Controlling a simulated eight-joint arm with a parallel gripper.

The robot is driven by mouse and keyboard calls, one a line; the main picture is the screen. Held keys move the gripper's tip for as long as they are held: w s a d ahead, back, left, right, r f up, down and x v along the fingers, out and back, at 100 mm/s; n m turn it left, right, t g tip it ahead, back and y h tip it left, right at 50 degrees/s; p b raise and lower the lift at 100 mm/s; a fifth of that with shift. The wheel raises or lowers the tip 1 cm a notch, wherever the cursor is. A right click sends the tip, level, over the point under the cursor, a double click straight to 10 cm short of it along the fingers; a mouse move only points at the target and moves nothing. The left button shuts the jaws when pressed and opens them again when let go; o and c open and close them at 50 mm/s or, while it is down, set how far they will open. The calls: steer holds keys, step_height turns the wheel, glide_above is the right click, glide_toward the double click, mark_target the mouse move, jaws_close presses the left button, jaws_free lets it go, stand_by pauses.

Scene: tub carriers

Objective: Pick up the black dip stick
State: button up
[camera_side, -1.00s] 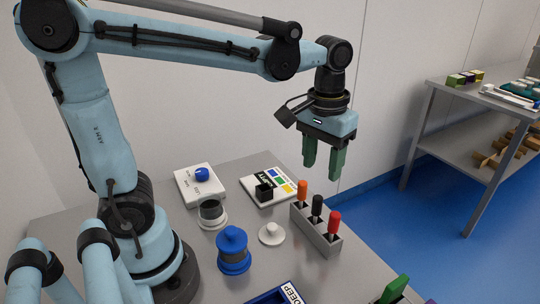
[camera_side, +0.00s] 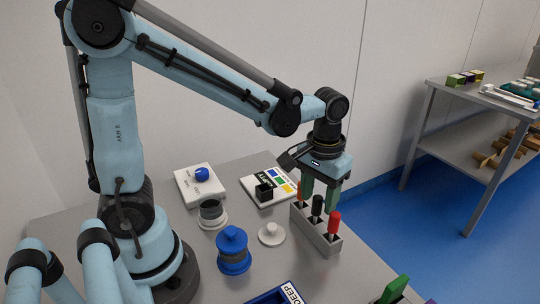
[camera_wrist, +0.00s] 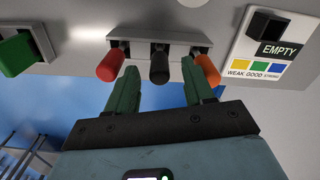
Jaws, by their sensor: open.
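The black dip stick (camera_side: 317,206) stands upright in the middle slot of a grey holder (camera_side: 325,243), between an orange-handled stick (camera_side: 300,190) and a red-handled stick (camera_side: 334,222). In the wrist view the black handle (camera_wrist: 159,66) shows between my two green fingers, a little beyond their tips. My gripper (camera_side: 319,197) is open and empty, low over the far side of the holder. In the wrist view its fingertips (camera_wrist: 159,75) lie near the red handle (camera_wrist: 110,66) and the orange handle (camera_wrist: 207,69); I cannot tell if they touch.
A white card marked EMPTY (camera_wrist: 272,72) with a black block lies beside the holder. A white lid (camera_side: 271,235), a blue tub (camera_side: 233,260) and a grey tub (camera_side: 211,214) stand to the left. A green handle (camera_side: 393,289) is at the front edge.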

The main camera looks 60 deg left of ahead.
mark_target(316, 213)
steer(key=shift+f, duration=1.85)
steer(key=shift+c, duration=0.4)
jaws_close()
